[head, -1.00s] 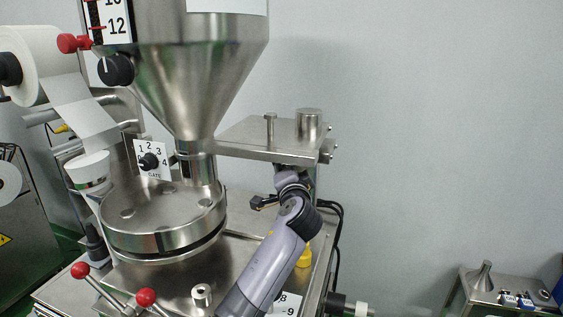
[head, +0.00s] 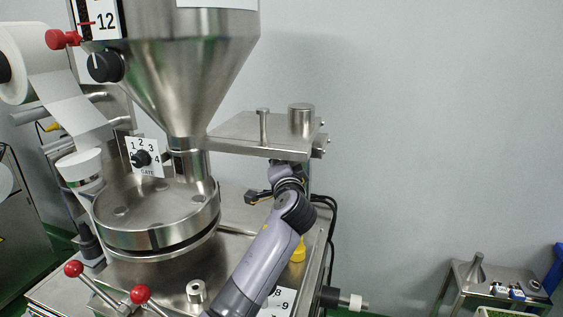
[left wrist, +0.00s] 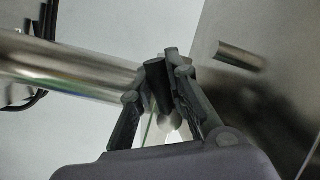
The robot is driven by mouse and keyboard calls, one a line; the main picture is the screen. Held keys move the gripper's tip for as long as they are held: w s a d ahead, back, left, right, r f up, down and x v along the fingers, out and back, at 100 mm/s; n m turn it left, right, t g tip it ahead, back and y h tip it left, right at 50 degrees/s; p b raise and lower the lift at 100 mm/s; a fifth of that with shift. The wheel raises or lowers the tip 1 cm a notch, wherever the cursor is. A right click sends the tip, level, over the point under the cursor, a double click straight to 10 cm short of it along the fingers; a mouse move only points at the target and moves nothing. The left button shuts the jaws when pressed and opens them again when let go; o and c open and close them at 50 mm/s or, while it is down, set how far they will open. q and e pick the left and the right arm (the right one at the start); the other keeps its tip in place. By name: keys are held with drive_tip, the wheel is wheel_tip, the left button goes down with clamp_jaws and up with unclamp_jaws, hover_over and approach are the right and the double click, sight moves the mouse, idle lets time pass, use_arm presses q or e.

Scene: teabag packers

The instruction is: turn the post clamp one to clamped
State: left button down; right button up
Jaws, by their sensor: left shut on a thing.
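My left arm rises from the bottom of the head view, its wrist under a steel plate (head: 250,130) beside the machine's post (head: 307,178). In the left wrist view my left gripper (left wrist: 156,88) is shut on a dark, stubby handle (left wrist: 157,84), which I take for the post clamp's handle. The steel post (left wrist: 70,70) runs in from the left, close to the fingers. The clamp body is mostly hidden, and its setting cannot be read. My right gripper is in neither view.
A steel hopper (head: 190,70) and a round drum (head: 157,222) stand left of my arm. Two red-knobbed levers (head: 140,294) are at the lower left. Black cables (head: 331,215) hang right of the post. A side table (head: 500,280) stands at the far right.

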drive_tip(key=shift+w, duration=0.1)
use_arm(q)
drive_tip(key=shift+a+f+m+b, duration=0.1)
drive_tip(key=shift+m+b, duration=0.25)
drive_tip(key=shift+m, duration=0.05)
drive_tip(key=shift+m+t+b, duration=0.4)
drive_tip(key=shift+m, duration=0.2)
drive_tip(key=shift+a+r+m+t+h+b, duration=0.1)
drive_tip(key=shift+r+m+t+h+b, duration=0.1)
drive_tip(key=shift+r+m, duration=0.3)
drive_tip(key=shift+r+m+t+h+b, duration=0.1)
drive_tip(key=shift+r+m+t, duration=0.1)
drive_tip(key=shift+m, duration=0.5)
drive_tip(key=c, duration=1.5)
unclamp_jaws()
drive_tip(key=shift+c, duration=0.2)
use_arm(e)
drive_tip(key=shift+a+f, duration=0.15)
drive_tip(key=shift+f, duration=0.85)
use_arm(q)
drive_tip(key=shift+s, duration=0.1)
drive_tip(key=s+f, duration=0.1)
drive_tip(key=s, duration=1)
drive_tip(key=shift+s+d+f, duration=0.3)
drive_tip(key=shift+s, duration=0.05)
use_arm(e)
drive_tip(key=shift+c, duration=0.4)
